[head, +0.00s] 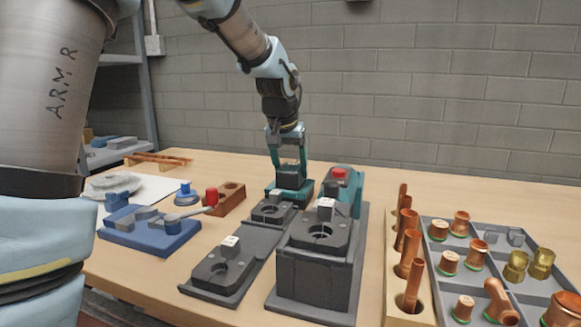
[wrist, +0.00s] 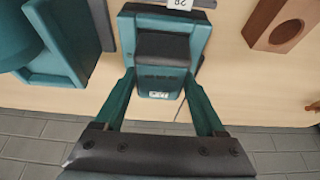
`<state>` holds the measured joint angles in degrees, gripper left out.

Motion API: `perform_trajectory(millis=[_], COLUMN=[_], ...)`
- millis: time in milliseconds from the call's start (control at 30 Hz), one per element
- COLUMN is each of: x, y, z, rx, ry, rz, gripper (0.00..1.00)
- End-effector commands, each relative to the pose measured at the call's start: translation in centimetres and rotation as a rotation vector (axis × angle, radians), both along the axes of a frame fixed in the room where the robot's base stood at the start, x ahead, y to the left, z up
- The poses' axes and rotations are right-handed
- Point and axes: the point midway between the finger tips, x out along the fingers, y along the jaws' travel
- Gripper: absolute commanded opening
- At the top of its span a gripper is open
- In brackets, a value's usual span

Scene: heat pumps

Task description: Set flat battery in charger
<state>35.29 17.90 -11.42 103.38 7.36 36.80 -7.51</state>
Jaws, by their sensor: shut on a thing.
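My gripper (head: 288,163) reaches down at the back middle of the table, its teal fingers shut on the battery, a dark block with teal parts (head: 290,178). In the wrist view the battery (wrist: 162,47) sits between the fingers (wrist: 162,88), with a small pale panel low on it. A wider teal part shows at its base; I cannot tell whether it touches what is beneath. Grey chargers with round recesses and white tags stand in front: a small one (head: 262,217), a low one at front left (head: 207,278), and a tall one (head: 318,265).
A teal tool with a red top (head: 345,188) stands right of the gripper. A wooden block (head: 231,198) and a blue fixture (head: 150,234) are on the left. A copper-pipe rack (head: 392,285) and a grey parts tray (head: 483,245) fill the right. The wall is behind.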

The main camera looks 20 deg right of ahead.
Motion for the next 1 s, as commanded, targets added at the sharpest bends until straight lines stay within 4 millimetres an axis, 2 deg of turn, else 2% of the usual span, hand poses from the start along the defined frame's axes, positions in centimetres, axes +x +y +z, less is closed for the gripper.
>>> perform_trajectory(millis=[767,800,1000], x=[0.0,0.0,0.0], y=[0.0,0.0,0.0], z=[-1.1,-1.1,-1.1], rx=[-0.001,-0.001,-0.001], ry=[-0.001,-0.001,-0.001], rz=[0.000,0.000,0.000], gripper=[0.00,0.73,0.96])
